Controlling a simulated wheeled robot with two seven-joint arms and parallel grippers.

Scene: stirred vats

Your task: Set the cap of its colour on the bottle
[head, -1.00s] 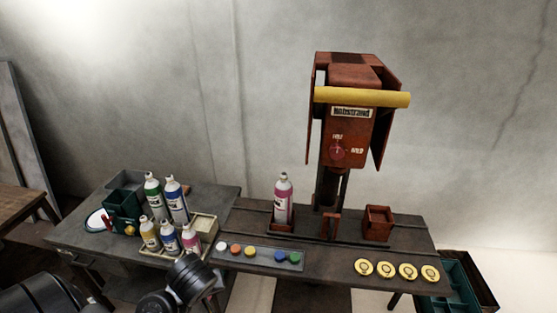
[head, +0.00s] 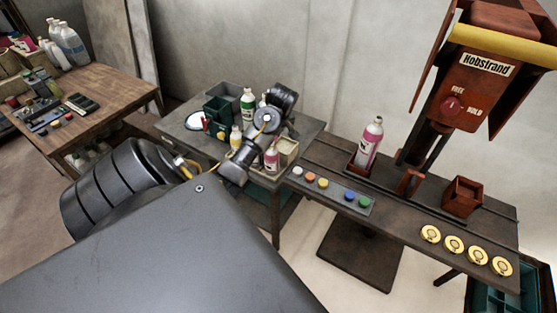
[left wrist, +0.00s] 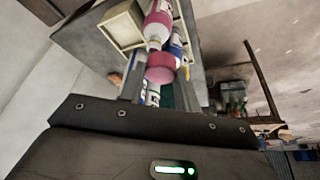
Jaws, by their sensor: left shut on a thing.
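My left gripper (left wrist: 160,82) is shut on a pink cap (left wrist: 160,66) in the left wrist view. The small pink bottle (left wrist: 158,22), with its white neck towards the cap, is just beyond it; I cannot tell whether they touch. In the head view this pink bottle (head: 271,160) stands on the left table by the cream crate (head: 290,147). My left arm reaches over there and hides the fingers. A larger pink bottle (head: 370,142) stands in a holder on the machine bench. My right gripper is out of view.
Green (head: 248,103) and yellow (head: 235,136) bottles stand close to my arm; others are partly hidden. A tray (head: 336,191) holds white, orange, yellow, blue and green caps with a gap. The red machine (head: 470,95) and several yellow discs (head: 454,243) are to the right.

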